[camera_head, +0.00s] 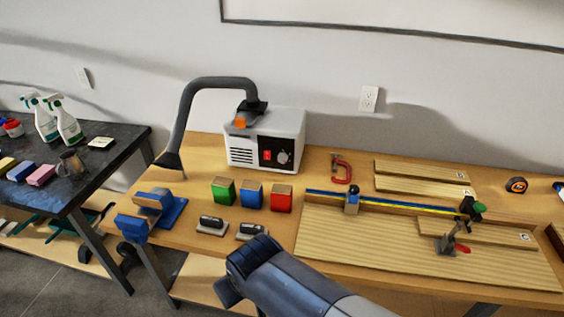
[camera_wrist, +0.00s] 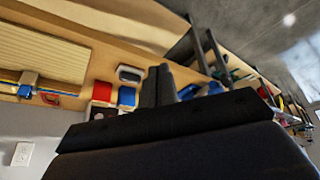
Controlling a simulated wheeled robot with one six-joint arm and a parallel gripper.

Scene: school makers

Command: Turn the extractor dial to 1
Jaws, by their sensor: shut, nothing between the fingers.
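The extractor (camera_head: 264,137) is a white box with vents and a grey hose, standing at the back of the wooden bench. Its dial (camera_head: 284,157) is a small round grey knob on a black front panel, right of a red switch (camera_head: 267,155). The dial's markings are too small to read. My arm reaches in from the bottom of the head view, well in front of the extractor. My gripper (camera_wrist: 157,86) shows in the wrist view with its fingers together and empty, apart from the dial.
Green (camera_head: 223,191), blue (camera_head: 251,195) and red (camera_head: 281,198) blocks stand in front of the extractor. Two dark-handled tools (camera_head: 211,225) lie nearer. A blue vise-like holder (camera_head: 160,209) is left. A red clamp (camera_head: 342,168) and boards (camera_head: 420,170) lie right.

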